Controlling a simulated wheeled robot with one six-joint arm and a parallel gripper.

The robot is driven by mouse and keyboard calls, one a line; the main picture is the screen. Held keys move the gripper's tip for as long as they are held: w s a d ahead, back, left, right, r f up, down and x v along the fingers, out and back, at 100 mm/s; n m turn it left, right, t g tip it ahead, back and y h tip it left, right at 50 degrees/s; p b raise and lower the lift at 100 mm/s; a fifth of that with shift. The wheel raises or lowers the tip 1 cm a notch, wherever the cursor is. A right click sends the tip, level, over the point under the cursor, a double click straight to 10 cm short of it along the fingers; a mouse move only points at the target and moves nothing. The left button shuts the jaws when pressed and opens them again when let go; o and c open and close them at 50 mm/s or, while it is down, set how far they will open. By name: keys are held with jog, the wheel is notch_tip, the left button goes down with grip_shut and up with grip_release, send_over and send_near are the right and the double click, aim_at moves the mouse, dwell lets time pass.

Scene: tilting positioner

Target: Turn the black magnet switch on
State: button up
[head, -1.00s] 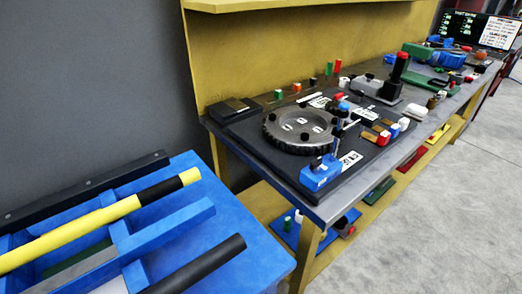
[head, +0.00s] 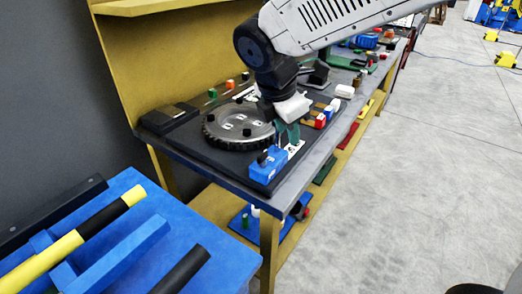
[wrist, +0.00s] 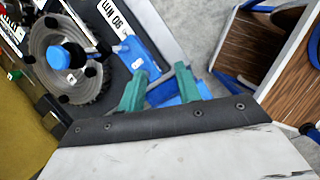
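A blue block (head: 268,166) with a small black knob (head: 262,158) on top sits at the near corner of the dark plate, beside the round toothed table. The knob looks like the black magnet switch; its setting is too small to read. My gripper (head: 289,133) is just behind and right of the block, pointing down, with teal fingers. In the wrist view my gripper (wrist: 161,72) is open, its fingers apart. Blue parts (wrist: 165,93) and a thin grey rod show between and beyond the fingers; contact cannot be told. The black knob is not clear there.
The round toothed table (head: 238,127) lies left of my gripper. Red, white and blue blocks (head: 325,116) stand to its right. A blue cart (head: 215,235) with bars is at the near left. The floor (head: 420,170) to the right is open.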

aim_at(262, 153)
jog(key=w+a+f+n, duration=0.2)
jog(key=a+f+n, duration=0.1)
jog(key=a+n, duration=0.3)
jog(key=shift+m, duration=0.4)
jog(key=x, duration=0.7)
jog(key=shift+w+a+f, duration=0.1)
jog(key=shift+w+a, duration=0.3)
grip_shut()
